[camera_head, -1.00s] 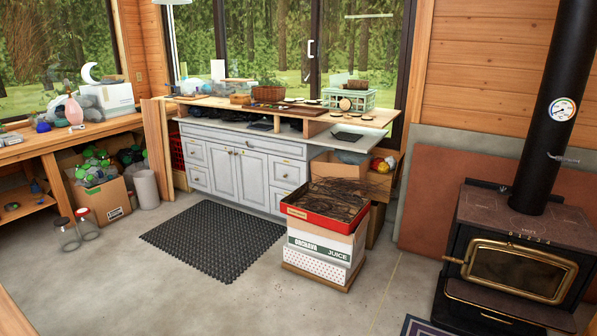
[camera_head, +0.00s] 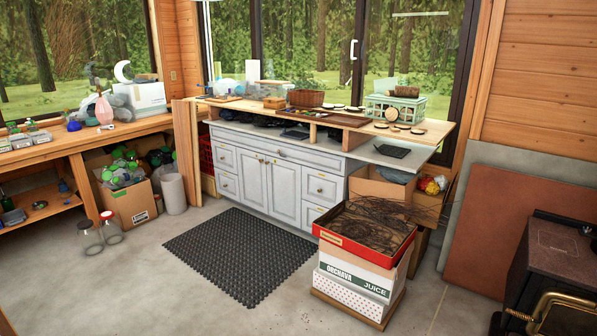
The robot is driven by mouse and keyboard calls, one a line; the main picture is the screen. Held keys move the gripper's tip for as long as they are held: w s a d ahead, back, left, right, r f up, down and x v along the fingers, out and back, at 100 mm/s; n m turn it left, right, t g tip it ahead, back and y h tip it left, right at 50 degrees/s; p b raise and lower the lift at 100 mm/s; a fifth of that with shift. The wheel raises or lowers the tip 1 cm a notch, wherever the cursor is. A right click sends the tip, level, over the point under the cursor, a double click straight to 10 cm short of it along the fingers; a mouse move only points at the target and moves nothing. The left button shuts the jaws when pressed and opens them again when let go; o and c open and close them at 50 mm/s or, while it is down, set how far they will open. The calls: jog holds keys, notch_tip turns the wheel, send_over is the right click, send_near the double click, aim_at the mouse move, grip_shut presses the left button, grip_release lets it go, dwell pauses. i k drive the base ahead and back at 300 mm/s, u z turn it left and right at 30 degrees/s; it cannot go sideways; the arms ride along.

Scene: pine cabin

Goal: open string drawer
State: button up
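A grey-white cabinet (camera_head: 268,196) stands under the window, with two doors in the middle and drawers at both sides. A wide drawer (camera_head: 278,152) runs along its top. Smaller drawers show at the left, such as the upper left drawer (camera_head: 222,158), and at the right, such as the upper right drawer (camera_head: 323,187). All drawers look shut. No string is visible on them, and I cannot tell which one is the string drawer. My gripper is not in view.
A black mat (camera_head: 240,255) lies before the cabinet. Stacked boxes with a red tray (camera_head: 385,254) of dark twigs stand close to its right end. A wooden bench (camera_head: 80,143) is at the left, a stove (camera_head: 565,255) at the right. Two glass jars (camera_head: 92,240) stand on the floor. Open concrete floor lies in front.

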aim_at(325, 188)
jog(key=u, duration=0.25)
jog(key=i, duration=1.05)
jog(key=u, duration=0.3)
jog(key=i, duration=0.9)
jog(key=u, duration=0.4)
jog(key=i, duration=1.55)
jog(key=u, duration=0.2)
